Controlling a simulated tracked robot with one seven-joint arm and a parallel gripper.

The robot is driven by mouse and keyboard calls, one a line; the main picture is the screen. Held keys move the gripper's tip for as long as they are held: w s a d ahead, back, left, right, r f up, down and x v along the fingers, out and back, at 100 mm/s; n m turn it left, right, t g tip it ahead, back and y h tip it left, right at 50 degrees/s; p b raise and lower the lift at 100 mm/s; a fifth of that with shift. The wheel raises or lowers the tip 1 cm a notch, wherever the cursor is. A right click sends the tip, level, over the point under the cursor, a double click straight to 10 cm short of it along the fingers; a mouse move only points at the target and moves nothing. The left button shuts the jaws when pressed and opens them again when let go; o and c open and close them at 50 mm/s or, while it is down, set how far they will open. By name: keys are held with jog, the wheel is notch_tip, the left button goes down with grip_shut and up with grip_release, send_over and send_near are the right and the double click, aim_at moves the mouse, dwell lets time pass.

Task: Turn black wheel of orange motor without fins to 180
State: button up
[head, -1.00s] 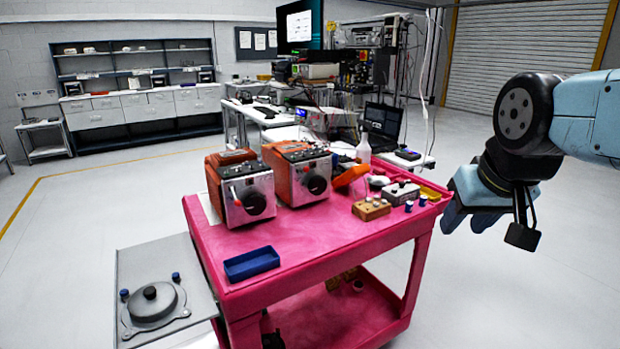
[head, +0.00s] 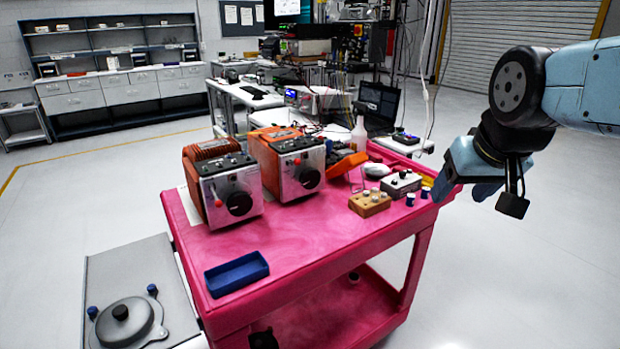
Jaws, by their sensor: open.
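Two orange motors with silver front panels stand side by side on the pink cart (head: 310,235). The left motor (head: 222,185) has ridges that look like fins on its top; the right motor (head: 288,163) looks smoother there, though its top is small in view. Each front carries a black wheel: the left wheel (head: 239,204) and the right wheel (head: 310,178). The wheel markings are too small to read. My gripper (head: 462,188) is open and empty, to the right of the cart, well away from both motors.
A blue tray (head: 237,274) lies at the cart's front left. A grey plate with a round lidded device (head: 128,322) is at lower left.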

jog(key=o, duration=0.6)
jog(key=w+f, duration=0.1)
jog(key=w, duration=0.3)
jog(key=w+f+t, duration=0.1)
jog(key=w, duration=0.4)
jog(key=w+f+t, duration=0.1)
jog(key=w, duration=0.4)
jog(key=shift+w+a+f, duration=0.15)
jog(key=shift+a+f, duration=0.1)
jog(key=shift+a, duration=0.1)
jog(key=shift+o, duration=0.2)
jog(key=t+y, duration=0.7)
jog(key=y, duration=0.3)
send_near(312, 180)
jog(key=x, duration=1)
jog(key=shift+w+a, duration=0.15)
jog(key=shift+w, duration=0.25)
jog(key=shift+c, duration=0.5)
jog(key=c, duration=0.9)
jog(key=shift+a, duration=0.2)
jog(key=shift+d, duration=0.1)
